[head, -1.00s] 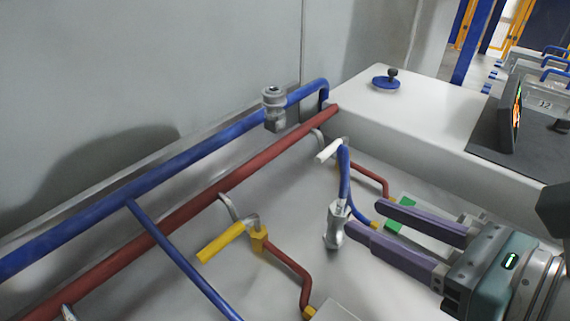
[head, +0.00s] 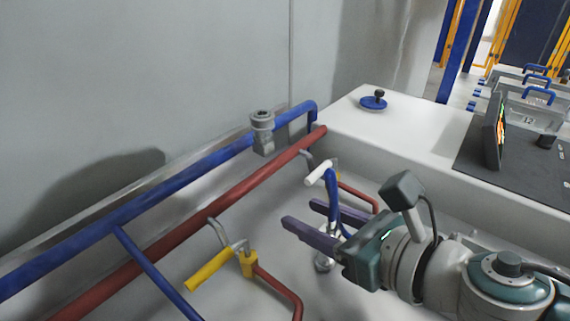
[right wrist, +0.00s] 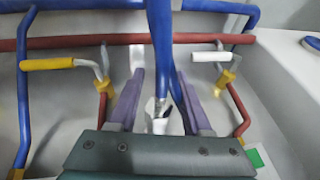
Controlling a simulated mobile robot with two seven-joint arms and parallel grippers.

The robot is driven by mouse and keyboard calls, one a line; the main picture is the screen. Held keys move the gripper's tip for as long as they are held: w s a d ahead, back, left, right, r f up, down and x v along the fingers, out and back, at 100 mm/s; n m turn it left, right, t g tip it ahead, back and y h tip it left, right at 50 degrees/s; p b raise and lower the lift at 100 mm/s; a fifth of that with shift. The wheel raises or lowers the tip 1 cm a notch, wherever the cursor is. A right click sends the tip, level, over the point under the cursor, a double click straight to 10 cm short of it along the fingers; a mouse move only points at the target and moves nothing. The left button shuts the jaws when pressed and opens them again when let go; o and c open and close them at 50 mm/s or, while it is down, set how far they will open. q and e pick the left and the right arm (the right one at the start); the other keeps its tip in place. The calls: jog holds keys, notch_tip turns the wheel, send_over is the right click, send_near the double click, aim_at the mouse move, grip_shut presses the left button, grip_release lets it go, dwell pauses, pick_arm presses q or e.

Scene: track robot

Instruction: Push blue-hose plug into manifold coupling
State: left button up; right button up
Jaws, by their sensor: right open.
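The blue hose (head: 332,185) stands up as a bend beside the white-handled valve. Its metal plug end (head: 323,263) is low in a grey fitting, partly hidden by my right gripper. The grey manifold coupling (head: 262,130) sits on the large blue pipe, up and to the left. My right gripper (head: 301,214) is open, with purple fingers pointing left. In the right wrist view, the hose (right wrist: 160,45) runs between the two spread fingers (right wrist: 160,72), and the silvery plug end (right wrist: 158,112) shows lower between them. A gap shows on both sides. My left gripper is not in view.
A red pipe (head: 180,228) runs below the blue pipe (head: 185,177). A yellow valve handle (head: 210,269) and a white one (head: 319,173) stick out near the gripper. A white ledge (head: 420,130) with a blue disc knob (head: 373,101) lies behind.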

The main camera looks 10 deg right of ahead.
grip_shut()
dwell(0.6)
jog(key=shift+r, duration=0.1)
